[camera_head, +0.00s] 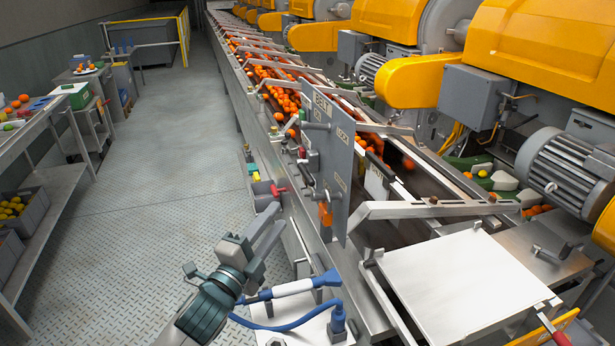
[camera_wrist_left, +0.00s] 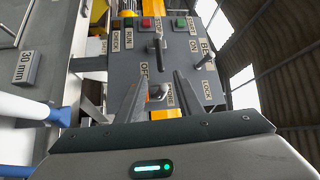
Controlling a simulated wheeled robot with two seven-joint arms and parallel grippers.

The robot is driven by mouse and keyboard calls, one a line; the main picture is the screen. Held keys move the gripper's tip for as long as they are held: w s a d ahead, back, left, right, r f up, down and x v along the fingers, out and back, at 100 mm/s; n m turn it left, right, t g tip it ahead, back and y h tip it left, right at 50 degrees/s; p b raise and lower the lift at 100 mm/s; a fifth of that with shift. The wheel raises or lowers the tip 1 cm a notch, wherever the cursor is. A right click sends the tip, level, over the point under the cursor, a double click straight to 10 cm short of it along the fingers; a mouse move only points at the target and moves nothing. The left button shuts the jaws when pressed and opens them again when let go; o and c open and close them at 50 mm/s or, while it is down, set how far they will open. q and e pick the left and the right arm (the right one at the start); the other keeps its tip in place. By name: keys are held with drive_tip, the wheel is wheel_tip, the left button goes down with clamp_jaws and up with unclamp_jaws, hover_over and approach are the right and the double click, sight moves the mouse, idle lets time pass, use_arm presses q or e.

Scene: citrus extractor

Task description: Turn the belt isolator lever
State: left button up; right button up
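The grey control panel (camera_head: 328,160) stands upright beside the conveyor, with a "BELT" label near its top. The belt isolator lever (camera_head: 317,126) appears to be the grey handle jutting from its upper part. In the left wrist view the panel (camera_wrist_left: 181,80) looks turned, and the lever beside the "BELT" label (camera_wrist_left: 205,60) is at its right. Another lever (camera_wrist_left: 157,45) is near the middle. My left gripper (camera_head: 272,226) is open and empty, below and left of the panel. Its fingers (camera_wrist_left: 157,98) are apart, with a knob showing between them. My right gripper is out of view.
The conveyor (camera_head: 275,95) carries oranges behind the panel. A blue and white tool with a hose (camera_head: 292,288) lies near my left arm. The floor (camera_head: 165,170) to the left is clear.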

sight(308, 173)
use_arm(q)
drive_tip(key=shift+p+x, duration=2.45)
drive_tip(key=shift+x, duration=6.05)
clamp_jaws()
